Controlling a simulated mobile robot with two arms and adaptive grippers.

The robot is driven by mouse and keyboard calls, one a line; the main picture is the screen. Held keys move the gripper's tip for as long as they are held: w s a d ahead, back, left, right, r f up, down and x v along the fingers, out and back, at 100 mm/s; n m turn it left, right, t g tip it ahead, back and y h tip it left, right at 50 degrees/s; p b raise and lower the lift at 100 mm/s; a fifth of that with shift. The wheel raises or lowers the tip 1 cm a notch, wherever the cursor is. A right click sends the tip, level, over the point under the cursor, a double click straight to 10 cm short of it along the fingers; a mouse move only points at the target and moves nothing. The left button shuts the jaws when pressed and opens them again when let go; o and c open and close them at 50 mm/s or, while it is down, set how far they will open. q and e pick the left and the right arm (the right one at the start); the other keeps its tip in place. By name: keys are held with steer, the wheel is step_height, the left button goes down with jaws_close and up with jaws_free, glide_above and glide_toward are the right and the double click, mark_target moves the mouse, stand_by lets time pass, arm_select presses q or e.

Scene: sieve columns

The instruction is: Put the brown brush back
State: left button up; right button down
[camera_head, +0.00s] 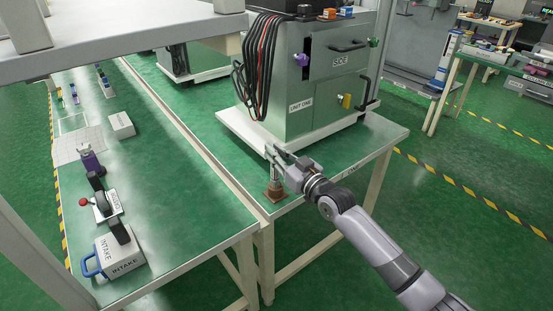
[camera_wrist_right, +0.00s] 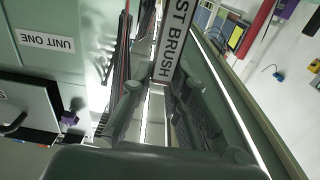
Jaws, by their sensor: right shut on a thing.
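The brown brush (camera_head: 275,191) is upright near the front left corner of the right-hand green table. Its brown lower end is low at the table top; I cannot tell whether it touches. My right gripper (camera_head: 277,157) is shut on its upper part. In the right wrist view, a white strip reading "ST BRUSH" (camera_wrist_right: 175,38) shows between the fingers of my right gripper (camera_wrist_right: 170,92); the start of the text is cut off. My left gripper is not in view.
The grey cabinet marked "UNIT ONE" (camera_head: 322,85) stands on a white base just behind the gripper, with dark and red cables hanging at its left. The left table (camera_head: 185,185) holds an INTAKE box (camera_head: 122,262) and several other items; its middle is clear.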

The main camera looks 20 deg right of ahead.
steer(key=shift+f, duration=0.9)
steer(key=shift+f, duration=0.15)
steer(key=c, duration=1.6)
jaws_free()
steer(key=shift+o, duration=0.2)
steer(key=shift+r, duration=0.2)
steer(key=v, duration=1.2)
steer(key=shift+f, duration=0.1)
